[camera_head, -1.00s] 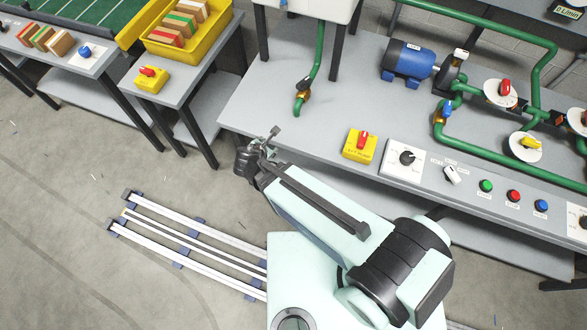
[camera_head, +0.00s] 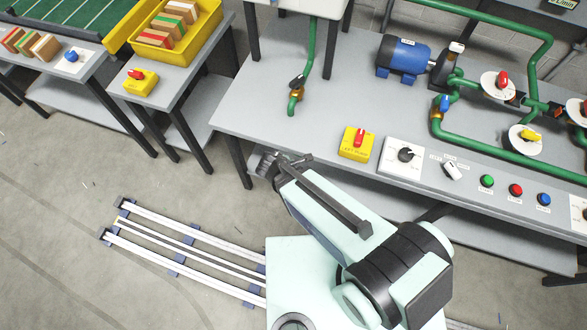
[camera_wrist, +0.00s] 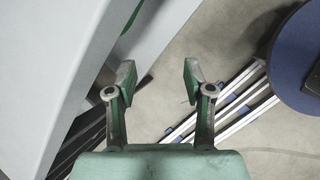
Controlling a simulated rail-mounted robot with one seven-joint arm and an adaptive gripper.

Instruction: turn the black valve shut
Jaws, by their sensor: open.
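The black valve (camera_head: 297,81) has a black lever handle above a brass-coloured body. It sits near the lower end of a green pipe that comes down from the white unit, over the grey bench. My gripper (camera_head: 291,158) is at the bench's front edge, in front of the valve and apart from it. In the wrist view my gripper (camera_wrist: 158,78) is open, with nothing between its fingers. The valve cannot be made out in the wrist view.
On the grey bench (camera_head: 255,115), a yellow box with a red switch (camera_head: 357,144) and a black-knob panel (camera_head: 404,155) stand right of the valve. A blue motor (camera_head: 403,58) is behind. Floor rails (camera_head: 185,240) lie at left. The bench top around the valve is clear.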

